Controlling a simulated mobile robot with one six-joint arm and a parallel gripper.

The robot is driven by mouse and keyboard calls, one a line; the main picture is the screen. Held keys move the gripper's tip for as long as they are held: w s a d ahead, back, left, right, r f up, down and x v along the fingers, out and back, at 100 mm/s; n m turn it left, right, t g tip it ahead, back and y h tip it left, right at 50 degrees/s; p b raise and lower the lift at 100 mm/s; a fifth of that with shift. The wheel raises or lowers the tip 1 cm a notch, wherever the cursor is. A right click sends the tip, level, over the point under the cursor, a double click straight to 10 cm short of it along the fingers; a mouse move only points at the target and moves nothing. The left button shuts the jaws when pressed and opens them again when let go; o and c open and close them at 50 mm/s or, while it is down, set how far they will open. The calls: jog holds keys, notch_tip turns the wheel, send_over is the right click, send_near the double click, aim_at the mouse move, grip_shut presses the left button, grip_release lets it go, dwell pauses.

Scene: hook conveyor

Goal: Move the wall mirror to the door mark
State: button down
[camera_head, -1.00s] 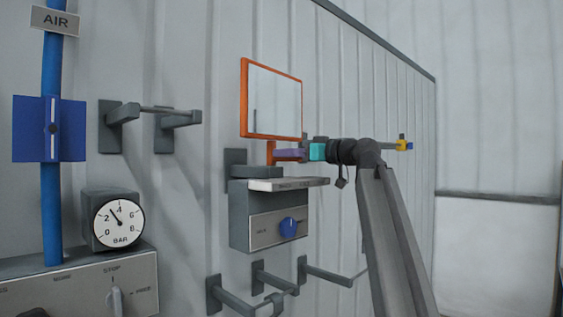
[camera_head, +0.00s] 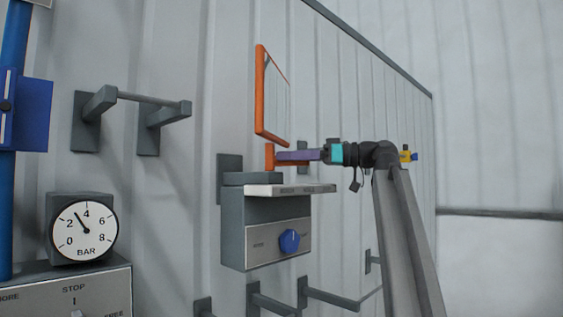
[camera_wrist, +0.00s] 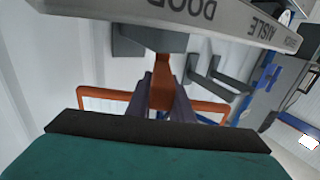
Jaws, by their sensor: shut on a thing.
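The wall mirror (camera_head: 259,95) has an orange frame and stands on a short orange stem above a grey wall box (camera_head: 265,222). In the head view it is turned almost edge-on, its glass facing right. My gripper (camera_head: 285,156) reaches in from the right with purple fingers shut on the stem, below the frame. In the wrist view the fingers (camera_wrist: 163,100) close on both sides of the orange stem (camera_wrist: 162,72). The box's pale ledge carries marks; the wrist view shows the door mark (camera_wrist: 192,12) and an aisle mark (camera_wrist: 265,32), upside down. A pointer against them cannot be made out.
The box has a blue knob (camera_head: 289,241) on its front. Grey wall hooks (camera_head: 93,103) stick out at upper left, and more hooks (camera_head: 330,298) lie below the box. A pressure gauge (camera_head: 84,230) stands at lower left. The space right of the mirror holds my arm.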

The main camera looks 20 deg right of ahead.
dwell(0.4)
jog(key=c, duration=1.6)
grip_release()
jog(key=shift+o, duration=0.2)
jog(key=shift+s+d, duration=0.2)
jog(key=shift+d, duration=0.25)
jog(key=v, duration=1.3)
jog(key=shift+b, duration=0.35)
jog(key=shift+w, duration=0.1)
